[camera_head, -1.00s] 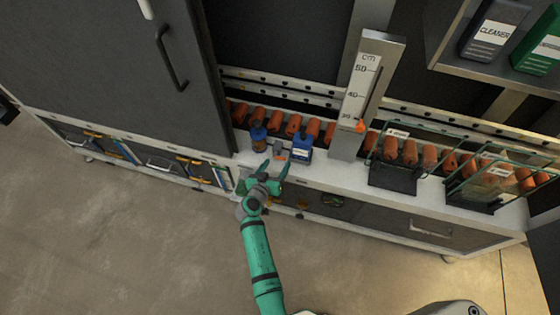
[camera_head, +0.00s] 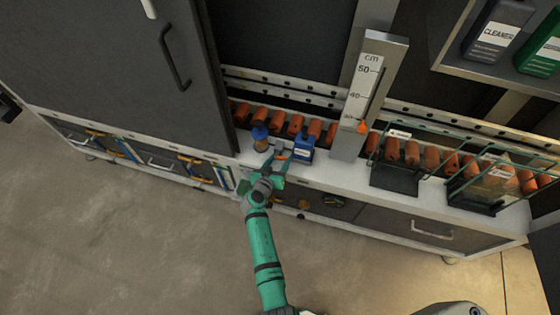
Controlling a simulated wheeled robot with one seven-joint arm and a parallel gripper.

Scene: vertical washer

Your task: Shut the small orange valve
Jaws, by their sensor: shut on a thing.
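The small orange valve (camera_head: 283,156) shows as a small orange patch on a grey fitting (camera_head: 279,146). It sits on the white ledge between a blue-capped orange jar and a blue bottle. My gripper (camera_head: 276,159) reaches it from the front, with its green fingers close together at the orange part. It is shut on the valve. The fingers hide much of the valve, and I cannot make out how its handle is turned.
The blue-capped jar (camera_head: 261,138) stands close on the left and the blue bottle (camera_head: 302,149) close on the right. A tall cm gauge (camera_head: 368,95) and glass-sided holders (camera_head: 397,178) stand further right. Orange rollers (camera_head: 296,123) line the back. The floor (camera_head: 150,240) is clear.

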